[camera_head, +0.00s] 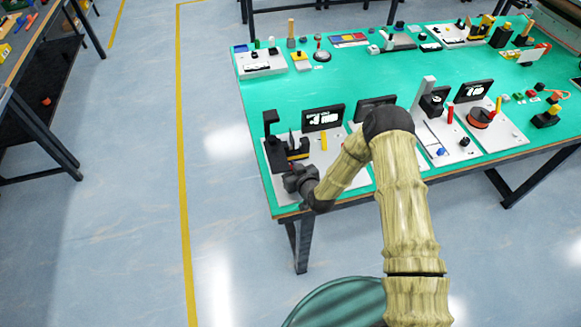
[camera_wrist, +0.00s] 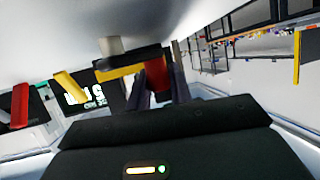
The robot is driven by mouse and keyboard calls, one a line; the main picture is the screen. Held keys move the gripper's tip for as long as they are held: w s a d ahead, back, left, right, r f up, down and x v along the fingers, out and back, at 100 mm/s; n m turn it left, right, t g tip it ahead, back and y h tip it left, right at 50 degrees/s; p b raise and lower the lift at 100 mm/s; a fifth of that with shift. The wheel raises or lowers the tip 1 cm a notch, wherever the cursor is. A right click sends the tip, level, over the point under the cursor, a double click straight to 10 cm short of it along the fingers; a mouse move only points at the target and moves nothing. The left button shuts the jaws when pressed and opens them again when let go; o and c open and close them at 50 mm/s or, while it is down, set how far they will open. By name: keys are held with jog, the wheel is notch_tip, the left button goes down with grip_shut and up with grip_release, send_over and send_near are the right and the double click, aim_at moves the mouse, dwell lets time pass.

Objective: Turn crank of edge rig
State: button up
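The rig (camera_head: 275,155) at the table's near left corner has a black upright, a black block with yellow parts and a yellow post on a pale base plate; I take it as the edge rig. My gripper (camera_head: 290,178) is low at its front side. In the wrist view, the black and yellow block (camera_wrist: 130,65) is just beyond my gripper (camera_wrist: 162,85). A small red part (camera_wrist: 160,82), perhaps the crank handle, shows between the dark fingers. The fingers stand apart around it; whether they press on it is unclear. The rest of the crank is hidden.
The rig stands on a green table (camera_head: 240,85) with a black sign (camera_head: 323,117) behind it. More rigs stand to the right, one with a red post (camera_head: 450,113). Several rigs line the far edge. The table's middle and the floor on the left are clear.

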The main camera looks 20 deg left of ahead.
grip_shut()
jog(key=shift+w+d+m+t+h+b, duration=0.1)
jog(key=shift+w+m+t+h+b, duration=0.25)
jog(key=shift+m+t+h, duration=0.4)
jog(key=o, duration=0.6)
grip_release()
jog(key=shift+o, duration=0.2)
jog(key=shift+s, duration=0.1)
